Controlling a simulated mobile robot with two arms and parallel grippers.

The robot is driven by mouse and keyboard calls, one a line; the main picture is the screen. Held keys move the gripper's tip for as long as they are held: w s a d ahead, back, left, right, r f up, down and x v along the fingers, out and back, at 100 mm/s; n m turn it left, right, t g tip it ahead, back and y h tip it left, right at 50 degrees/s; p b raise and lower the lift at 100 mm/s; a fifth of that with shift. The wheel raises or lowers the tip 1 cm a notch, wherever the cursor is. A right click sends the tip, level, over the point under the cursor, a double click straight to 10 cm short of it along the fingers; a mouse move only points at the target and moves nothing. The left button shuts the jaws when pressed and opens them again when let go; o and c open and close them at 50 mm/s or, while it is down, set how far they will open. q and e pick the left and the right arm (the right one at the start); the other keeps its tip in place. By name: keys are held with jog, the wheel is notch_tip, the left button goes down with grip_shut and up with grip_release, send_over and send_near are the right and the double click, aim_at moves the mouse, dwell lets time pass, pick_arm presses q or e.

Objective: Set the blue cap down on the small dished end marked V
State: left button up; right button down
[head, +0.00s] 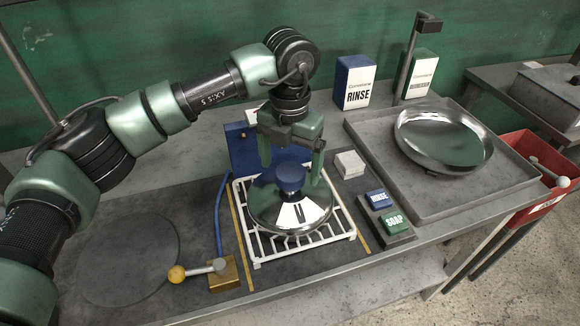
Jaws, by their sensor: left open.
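The blue cap (290,178) is upright at the top middle of the small shiny dished end (262,213) and appears to rest on it. I see gaps between the fingers and the cap. My right gripper is out of view.
A large polished dish (443,140) lies in a grey tray (400,205) at right. RINSE and SOAP blocks (386,213) stand right of the rack. A brass block with a yellow-knobbed lever (222,275) is at front left. A round dark pad (128,260) lies clear at left.

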aim_at(290, 171)
pick_arm(q)
notch_tip(290, 171, up, 7)
jog(key=shift+f+b, duration=0.1)
jog(key=shift+b, duration=0.55)
